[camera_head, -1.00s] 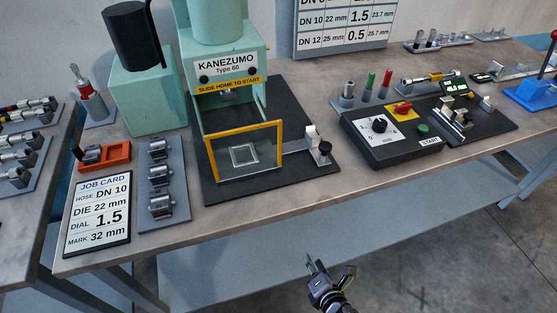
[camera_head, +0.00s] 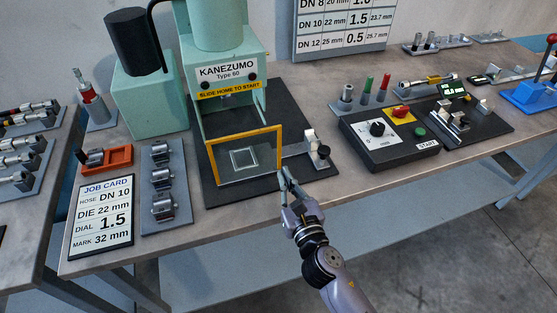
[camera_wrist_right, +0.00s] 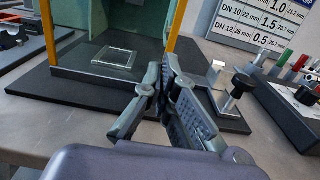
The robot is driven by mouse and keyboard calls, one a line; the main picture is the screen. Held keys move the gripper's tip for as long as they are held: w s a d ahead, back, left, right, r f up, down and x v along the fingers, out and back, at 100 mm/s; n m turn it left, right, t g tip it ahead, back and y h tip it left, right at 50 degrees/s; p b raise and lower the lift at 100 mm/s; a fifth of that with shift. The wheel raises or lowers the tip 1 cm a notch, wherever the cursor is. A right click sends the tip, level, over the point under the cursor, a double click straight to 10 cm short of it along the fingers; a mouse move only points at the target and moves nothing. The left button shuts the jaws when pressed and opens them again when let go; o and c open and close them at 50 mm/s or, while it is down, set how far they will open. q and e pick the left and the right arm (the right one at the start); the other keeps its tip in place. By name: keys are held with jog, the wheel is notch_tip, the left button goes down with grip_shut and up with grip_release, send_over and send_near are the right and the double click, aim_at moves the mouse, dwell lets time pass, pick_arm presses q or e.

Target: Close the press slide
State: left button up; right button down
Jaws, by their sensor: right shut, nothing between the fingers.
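The press (camera_head: 226,75) is a mint-green machine labelled KANEZUMO Type 60 on a dark base plate. Its slide is a clear guard in a yellow frame (camera_head: 243,132), standing upright at the front of the press. A metal arm with a black knob (camera_head: 323,152) sits to the right of the frame; the knob also shows in the right wrist view (camera_wrist_right: 241,84). My right gripper (camera_head: 283,172) is just in front of the frame's lower right corner, left of the knob. Its fingers (camera_wrist_right: 168,62) are shut and empty. I cannot tell whether it touches the frame. My left gripper is not in view.
A control box (camera_head: 390,140) with a dial and START button stands to the right. A job card (camera_head: 101,216), a grey rack of metal dies (camera_head: 180,205) and an orange holder (camera_head: 118,158) lie to the left. The bench front edge is clear.

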aim_at(275, 157)
jog(key=x, duration=0.5)
jog(key=shift+w+p, duration=0.1)
jog(key=shift+p, duration=0.2)
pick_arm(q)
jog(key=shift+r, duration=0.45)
pick_arm(e)
jog(key=shift+w, duration=0.1)
